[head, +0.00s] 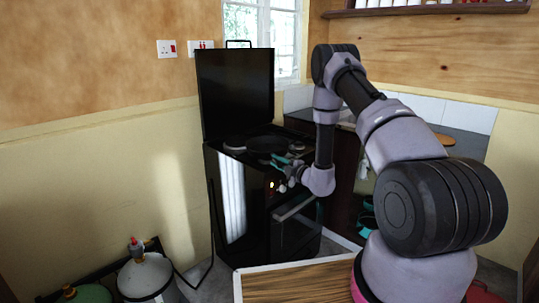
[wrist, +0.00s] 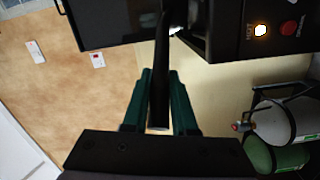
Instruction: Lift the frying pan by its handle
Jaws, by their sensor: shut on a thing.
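The black frying pan (head: 267,143) is at the top of the black stove, between the burners and close to the front edge. I cannot tell whether its base touches the stove. My gripper (head: 284,161) is at the stove's front edge, by the pan's handle. In the wrist view the dark handle (wrist: 159,105) runs between the two teal fingers of my gripper (wrist: 160,76), which are shut on it. The handle's end faces the wrist camera. The pan's body is hard to tell from the dark stove in the wrist view.
The stove (head: 238,200) has its lid (head: 235,90) raised behind the pan. Gas cylinders (head: 147,277) stand at the lower left. A counter (head: 465,143) lies to the right.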

